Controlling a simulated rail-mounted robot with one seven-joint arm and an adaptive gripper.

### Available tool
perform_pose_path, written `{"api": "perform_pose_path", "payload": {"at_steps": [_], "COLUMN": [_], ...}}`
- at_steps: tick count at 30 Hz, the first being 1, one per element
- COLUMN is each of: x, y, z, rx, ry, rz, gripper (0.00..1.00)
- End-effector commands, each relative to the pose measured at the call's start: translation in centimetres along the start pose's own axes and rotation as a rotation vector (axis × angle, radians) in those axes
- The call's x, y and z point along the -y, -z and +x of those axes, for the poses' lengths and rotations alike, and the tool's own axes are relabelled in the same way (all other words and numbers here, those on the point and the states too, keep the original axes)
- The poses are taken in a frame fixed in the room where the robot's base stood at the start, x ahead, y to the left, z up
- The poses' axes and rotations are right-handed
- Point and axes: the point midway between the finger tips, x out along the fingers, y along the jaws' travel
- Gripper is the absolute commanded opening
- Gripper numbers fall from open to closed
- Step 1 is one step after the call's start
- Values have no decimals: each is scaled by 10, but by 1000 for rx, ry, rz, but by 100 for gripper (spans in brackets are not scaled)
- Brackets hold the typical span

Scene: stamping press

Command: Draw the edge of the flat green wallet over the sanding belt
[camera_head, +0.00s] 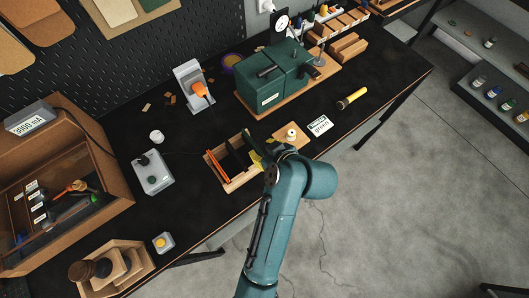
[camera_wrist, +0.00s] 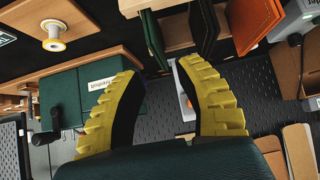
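My gripper (camera_head: 260,154) hangs by the right end of a wooden rack (camera_head: 235,184) in the head view. In the wrist view its two yellow-ribbed fingers (camera_wrist: 160,70) stand wide apart with nothing held between them. The rack holds upright flat pieces. In the head view the arm and fingers partly cover the rack's right end. I cannot tell for sure which machine carries the sanding belt.
A green machine (camera_head: 262,96) stands on a wooden board behind the rack. A grey stand with an orange part (camera_head: 199,91) is further left. A spool on a wooden block (camera_head: 291,135), a "green" card (camera_head: 319,125) and a yellow torch (camera_head: 351,98) lie right. A grey box (camera_head: 153,174) stands left.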

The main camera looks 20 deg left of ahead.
Motion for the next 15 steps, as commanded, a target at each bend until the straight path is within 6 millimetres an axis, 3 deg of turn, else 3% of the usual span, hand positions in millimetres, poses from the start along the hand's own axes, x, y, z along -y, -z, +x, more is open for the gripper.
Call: {"api": "perform_pose_path", "payload": {"at_steps": [15], "x": [-1], "y": [-4], "z": [76], "rx": [-2], "ry": [-4], "rz": [-1], "gripper": [35]}}
